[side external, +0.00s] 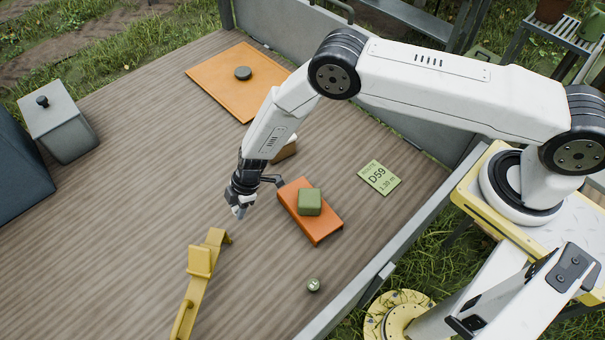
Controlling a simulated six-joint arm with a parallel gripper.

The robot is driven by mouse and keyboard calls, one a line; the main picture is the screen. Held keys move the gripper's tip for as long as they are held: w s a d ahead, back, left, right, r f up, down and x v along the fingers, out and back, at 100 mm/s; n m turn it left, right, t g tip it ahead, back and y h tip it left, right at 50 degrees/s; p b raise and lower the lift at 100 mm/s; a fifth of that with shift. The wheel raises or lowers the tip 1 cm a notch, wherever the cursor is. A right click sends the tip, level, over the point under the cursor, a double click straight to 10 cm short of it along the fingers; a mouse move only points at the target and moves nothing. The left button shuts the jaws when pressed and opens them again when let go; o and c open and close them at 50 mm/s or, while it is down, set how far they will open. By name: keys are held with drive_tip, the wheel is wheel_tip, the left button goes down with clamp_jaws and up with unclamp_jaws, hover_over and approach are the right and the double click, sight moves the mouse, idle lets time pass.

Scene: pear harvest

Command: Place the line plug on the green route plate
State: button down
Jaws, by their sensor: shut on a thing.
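An orange block (322,230) with a green block (309,202) on top lies between my gripper and the plate. A yellow tool (192,295) lies in front. A grey lidded box (62,125) stands left.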

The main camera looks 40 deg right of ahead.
drive_tip(key=s+d+r, duration=0.5)
drive_tip(key=s+r, duration=0.3)
drive_tip(key=s, duration=0.3)
drive_tip(key=shift+s+d+r, duration=0.25)
drive_tip(key=shift+d, duration=0.05)
idle(0.8)
drive_tip(key=w+d+r+m+t+h, duration=0.2)
drive_tip(key=d+r+m, duration=0.6)
drive_tip(key=d+r, duration=0.3)
drive_tip(key=w+d+r+m+t+h, duration=0.1)
drive_tip(key=d+r+m, duration=0.6)
drive_tip(key=d, duration=1.1)
drive_tip(key=shift+w+r+m+t+h, duration=0.4)
drive_tip(key=shift+w+r+h, duration=0.45)
drive_tip(key=shift+r, duration=1.05)
